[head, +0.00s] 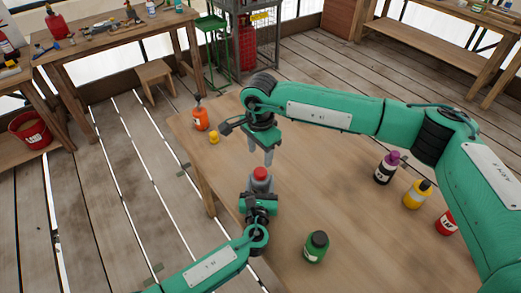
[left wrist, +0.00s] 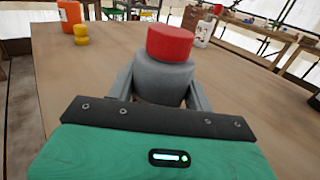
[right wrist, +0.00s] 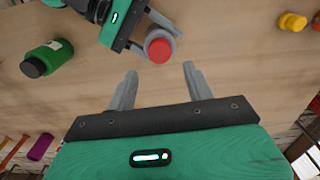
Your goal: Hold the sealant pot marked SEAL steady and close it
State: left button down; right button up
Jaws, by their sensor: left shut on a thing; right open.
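A grey pot (head: 262,185) with a red lid (head: 260,173) stands near the left edge of the table. In the left wrist view the red lid (left wrist: 170,44) sits on top of the grey pot (left wrist: 163,80); I cannot tell how tight it is. No marking on the pot is readable. My left gripper (head: 259,196) is shut around the pot's body, one finger on each side. My right gripper (head: 261,155) is open and empty, pointing down above the lid. In the right wrist view the lid (right wrist: 159,49) lies just beyond the open fingertips (right wrist: 160,71), not between them.
An orange bottle (head: 201,118) and a small yellow object (head: 214,137) stand at the table's far left corner. A green bottle (head: 316,246) stands near the front. A purple-capped bottle (head: 386,168), yellow bottle (head: 416,195) and red container (head: 446,224) stand at the right.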

aim_at(261, 171)
jog(key=n, duration=0.4)
jog(key=shift+r, duration=0.1)
jog(key=shift+f, duration=4)
